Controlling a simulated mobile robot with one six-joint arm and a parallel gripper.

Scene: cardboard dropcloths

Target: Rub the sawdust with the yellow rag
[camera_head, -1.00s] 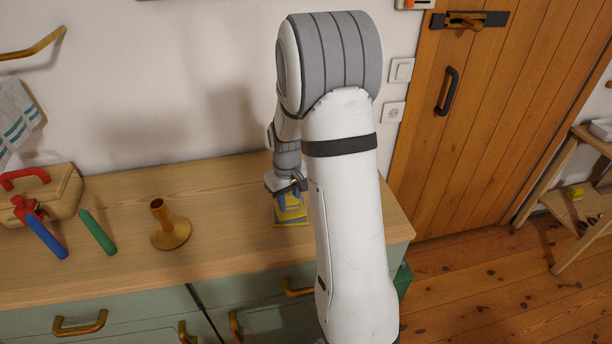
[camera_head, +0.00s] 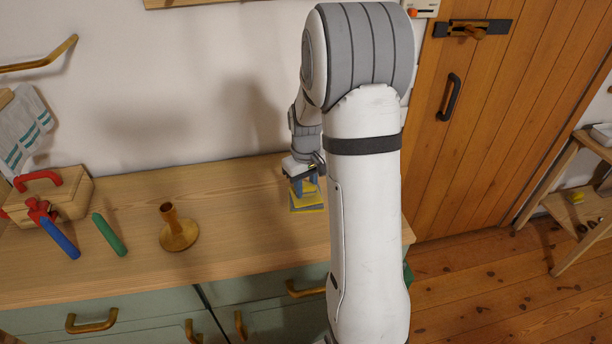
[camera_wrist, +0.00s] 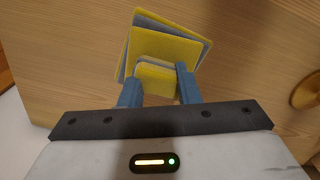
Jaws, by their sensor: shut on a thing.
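The yellow rag (camera_head: 308,205) is at the right part of the wooden countertop, seemingly flat against it. In the wrist view the rag (camera_wrist: 180,45) has yellow and grey-blue layers, with a raised yellow fold between my blue fingers. My gripper (camera_head: 305,186) points down and is shut on that fold; it also shows in the wrist view (camera_wrist: 157,82). I see no sawdust in either view; whether some lies under the rag or behind my arm, I cannot tell.
A wooden candle holder (camera_head: 178,236) stands left of the rag. Further left are a green marker-like stick (camera_head: 109,234), a blue-and-red tool (camera_head: 60,238) and a wooden box with a red handle (camera_head: 70,199). The countertop (camera_head: 235,205) between the candle holder and rag is clear.

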